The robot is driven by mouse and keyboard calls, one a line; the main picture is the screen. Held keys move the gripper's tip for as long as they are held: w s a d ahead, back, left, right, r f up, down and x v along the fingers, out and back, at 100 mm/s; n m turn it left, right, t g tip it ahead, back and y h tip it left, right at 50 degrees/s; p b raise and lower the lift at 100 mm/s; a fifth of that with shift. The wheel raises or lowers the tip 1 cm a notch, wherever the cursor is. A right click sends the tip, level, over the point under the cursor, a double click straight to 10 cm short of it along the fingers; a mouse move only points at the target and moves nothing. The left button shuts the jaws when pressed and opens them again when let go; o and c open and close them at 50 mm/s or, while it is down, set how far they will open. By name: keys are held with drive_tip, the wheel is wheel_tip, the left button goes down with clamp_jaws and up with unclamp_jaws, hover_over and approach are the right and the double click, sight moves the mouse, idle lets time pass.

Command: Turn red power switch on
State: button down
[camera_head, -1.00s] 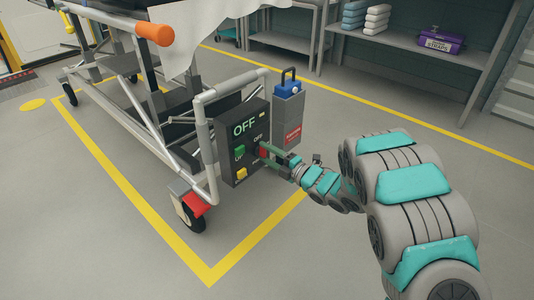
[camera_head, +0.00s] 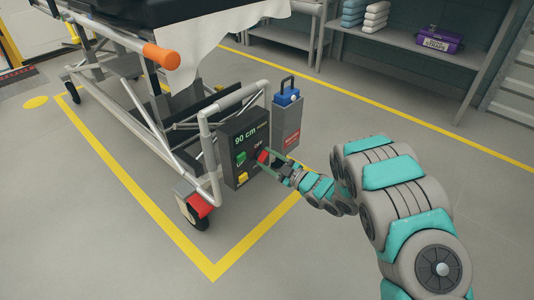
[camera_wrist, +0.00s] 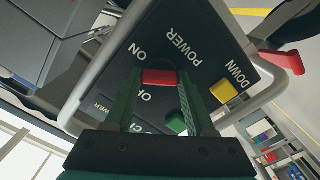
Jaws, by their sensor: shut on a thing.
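The red power switch (camera_wrist: 159,77) sits on the dark control box (camera_head: 229,168) at the end of the wheeled stretcher frame. In the wrist view, ON and a partly hidden OFF label are beside it. My gripper (camera_wrist: 157,79) is shut on the switch, one finger on each side. In the head view the red switch (camera_head: 263,156) shows at the fingertips. The box's display (camera_head: 246,138) reads "90 cm". A green button (camera_head: 240,158) and a yellow button (camera_head: 243,179) are on the same face.
A grey unit with a blue top (camera_head: 287,118) stands beside the box. The frame's bent tube (camera_head: 208,150) runs around the box, with a red-pedalled caster (camera_head: 197,206) below. Floor in front is clear; shelves (camera_head: 400,50) stand at the back.

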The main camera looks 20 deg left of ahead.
drive_tip(key=m+p, duration=0.3)
drive_tip(key=shift+r+m, duration=0.1)
drive_tip(key=shift+m, duration=0.2)
drive_tip(key=shift+f+m+p, duration=0.15)
drive_tip(key=shift+m+p, duration=0.55)
drive_tip(key=shift+m, duration=0.25)
drive_tip(key=shift+f+m+p, duration=0.1)
drive_tip(key=shift+m+p, duration=0.6)
drive_tip(key=shift+m, duration=0.25)
drive_tip(key=shift+c, duration=1.2)
unclamp_jaws()
drive_tip(key=v, duration=0.8)
drive_tip(key=shift+b, duration=0.35)
